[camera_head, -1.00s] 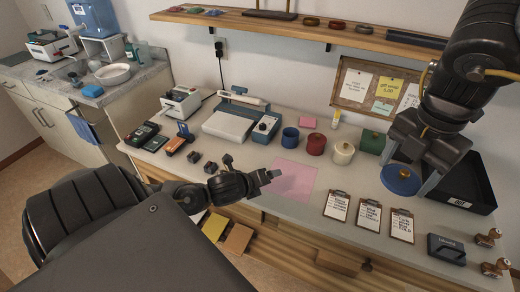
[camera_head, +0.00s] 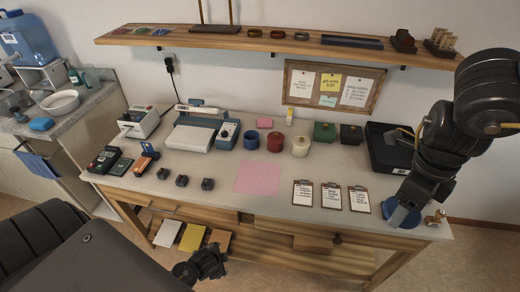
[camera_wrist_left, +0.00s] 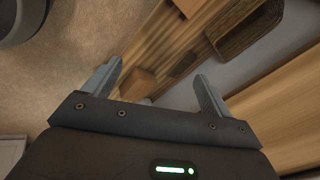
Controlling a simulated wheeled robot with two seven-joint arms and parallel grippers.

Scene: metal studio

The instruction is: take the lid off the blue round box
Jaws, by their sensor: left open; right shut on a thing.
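The blue round box (camera_head: 251,140) stands upright on the table at the back, left of the red round box (camera_head: 277,142), with its top open. My right gripper (camera_head: 402,207) is shut on the blue lid (camera_head: 404,217) at the table's front right corner. I cannot tell if the lid touches the table. My left gripper (camera_head: 214,270) is low in front of the table, away from the boxes. In the left wrist view its fingers (camera_wrist_left: 157,85) are apart with nothing between them.
Clipboards (camera_head: 331,196) lie left of the lid, and wooden stamps (camera_head: 436,217) stand to its right. A black tray (camera_head: 385,150) is behind my right gripper. A pink sheet (camera_head: 258,177) lies mid-table. A cream round box (camera_head: 301,146) stands beside the red one.

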